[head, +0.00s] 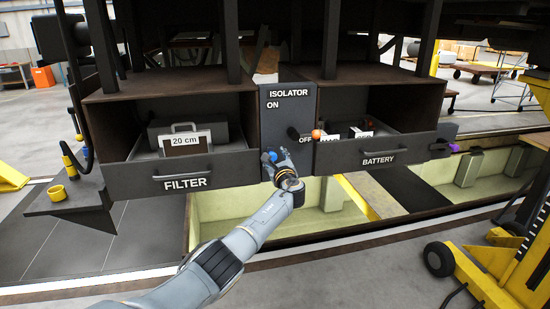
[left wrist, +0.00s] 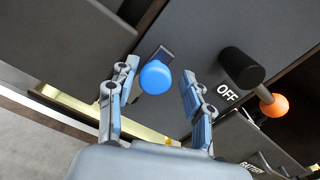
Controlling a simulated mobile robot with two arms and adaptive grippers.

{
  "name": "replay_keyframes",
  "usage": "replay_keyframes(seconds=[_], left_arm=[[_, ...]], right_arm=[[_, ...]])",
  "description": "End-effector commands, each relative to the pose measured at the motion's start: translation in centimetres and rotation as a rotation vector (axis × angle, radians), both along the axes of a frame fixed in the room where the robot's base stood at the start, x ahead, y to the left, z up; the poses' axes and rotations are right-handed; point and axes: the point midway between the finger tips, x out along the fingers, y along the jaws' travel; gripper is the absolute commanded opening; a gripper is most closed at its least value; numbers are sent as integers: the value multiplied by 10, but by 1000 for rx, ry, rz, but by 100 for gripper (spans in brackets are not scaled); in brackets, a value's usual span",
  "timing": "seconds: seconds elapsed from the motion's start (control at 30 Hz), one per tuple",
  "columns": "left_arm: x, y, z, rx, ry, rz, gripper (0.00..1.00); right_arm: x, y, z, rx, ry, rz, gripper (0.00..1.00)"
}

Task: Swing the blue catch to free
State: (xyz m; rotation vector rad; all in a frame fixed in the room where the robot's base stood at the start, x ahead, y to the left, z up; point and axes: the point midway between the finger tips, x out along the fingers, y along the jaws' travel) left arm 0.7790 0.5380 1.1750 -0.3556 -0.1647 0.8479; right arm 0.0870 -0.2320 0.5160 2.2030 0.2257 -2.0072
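The blue catch shows as a round blue knob (left wrist: 155,77) in the left wrist view, with a dark arm behind it on the grey isolator panel (head: 287,103). In the head view the blue knob (head: 272,156) is small and partly covered by my left gripper (head: 277,160). In the left wrist view my left gripper (left wrist: 159,73) is open, its two fingers on either side of the knob with gaps showing. Whether either finger touches it I cannot tell. The black isolator handle (left wrist: 242,68) is right of the fingers, beside the word OFF. My right gripper is not in view.
An orange knob (head: 318,134) sits right of the black handle. The FILTER drawer (head: 180,176) stands open on the left, holding a case labelled 20 cm (head: 186,142). The BATTERY drawer (head: 378,153) is open on the right. A yellow lift (head: 510,255) stands at the lower right.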

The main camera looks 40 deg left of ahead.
Motion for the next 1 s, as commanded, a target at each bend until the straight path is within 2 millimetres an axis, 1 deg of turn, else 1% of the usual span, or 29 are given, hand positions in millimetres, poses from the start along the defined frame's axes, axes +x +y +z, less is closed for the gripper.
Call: replay_keyframes(seconds=[0.17,0.37,0.47,0.83,1.0], left_arm=[[-1,1,-1,1,2,3,50],[-8,-8,-2,1,1,2,50],[-16,-17,-1,0,1,1,50],[-54,-64,-1,1,1,-2,50],[-69,-83,-1,0,0,-2,50]], right_arm=[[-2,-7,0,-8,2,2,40],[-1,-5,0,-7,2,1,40],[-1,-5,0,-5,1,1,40],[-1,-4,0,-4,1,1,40],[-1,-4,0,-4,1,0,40]])
